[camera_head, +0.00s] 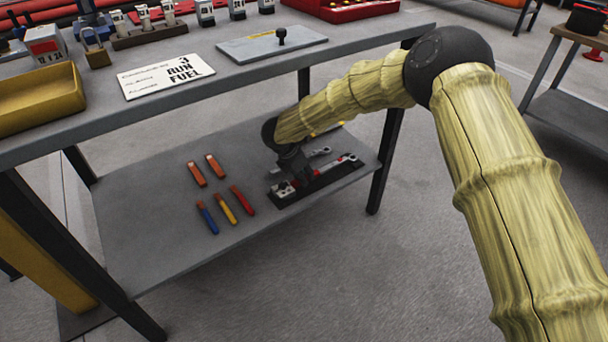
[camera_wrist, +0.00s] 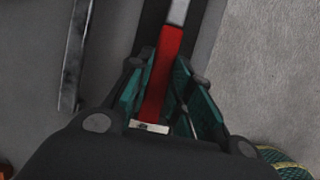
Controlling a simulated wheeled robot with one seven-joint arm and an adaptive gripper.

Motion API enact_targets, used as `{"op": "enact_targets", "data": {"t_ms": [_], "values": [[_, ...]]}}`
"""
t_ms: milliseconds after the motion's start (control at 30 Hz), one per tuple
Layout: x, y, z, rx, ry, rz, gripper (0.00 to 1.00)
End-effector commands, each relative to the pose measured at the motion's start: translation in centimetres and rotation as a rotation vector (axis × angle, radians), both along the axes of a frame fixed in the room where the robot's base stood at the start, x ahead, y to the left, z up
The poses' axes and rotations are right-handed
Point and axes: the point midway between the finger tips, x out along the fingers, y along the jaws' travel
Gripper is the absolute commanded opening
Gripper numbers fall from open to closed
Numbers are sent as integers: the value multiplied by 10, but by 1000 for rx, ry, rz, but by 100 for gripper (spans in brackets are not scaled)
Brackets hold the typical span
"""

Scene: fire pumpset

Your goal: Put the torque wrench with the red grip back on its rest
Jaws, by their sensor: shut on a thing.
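The torque wrench with the red grip (camera_wrist: 163,80) lies between my gripper's (camera_wrist: 164,66) teal fingers in the wrist view. The fingers are shut on the red grip, and a pale end cap shows below it. In the head view my gripper (camera_head: 293,172) is low over the lower shelf. The wrench's silver head (camera_head: 348,158) points to the right. The long black rest (camera_head: 310,190) lies under and along the wrench. My gripper hides part of the wrench. I cannot tell whether the wrench touches the rest or is slightly above it.
On the lower shelf (camera_head: 150,235), several coloured sticks lie left of the rest. A silver wrench (camera_head: 316,153) lies behind it. The table top (camera_head: 235,85) overhangs the shelf, with a table leg (camera_head: 384,165) at right. A yellow tray (camera_head: 40,100) and sign (camera_head: 166,76) are on top.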

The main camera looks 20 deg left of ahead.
Motion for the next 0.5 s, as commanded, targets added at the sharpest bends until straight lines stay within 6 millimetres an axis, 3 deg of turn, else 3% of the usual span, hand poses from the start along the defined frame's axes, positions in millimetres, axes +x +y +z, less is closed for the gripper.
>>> {"op": "enact_targets", "data": {"t_ms": [200,233,333,367,500], "values": [[1,0,-2,0,-2,-1,0],[1,0,-2,0,-2,-1,23],[1,0,-2,0,-1,0,41],[0,0,-2,0,-1,0,46],[0,0,-3,0,-1,0,46]]}}
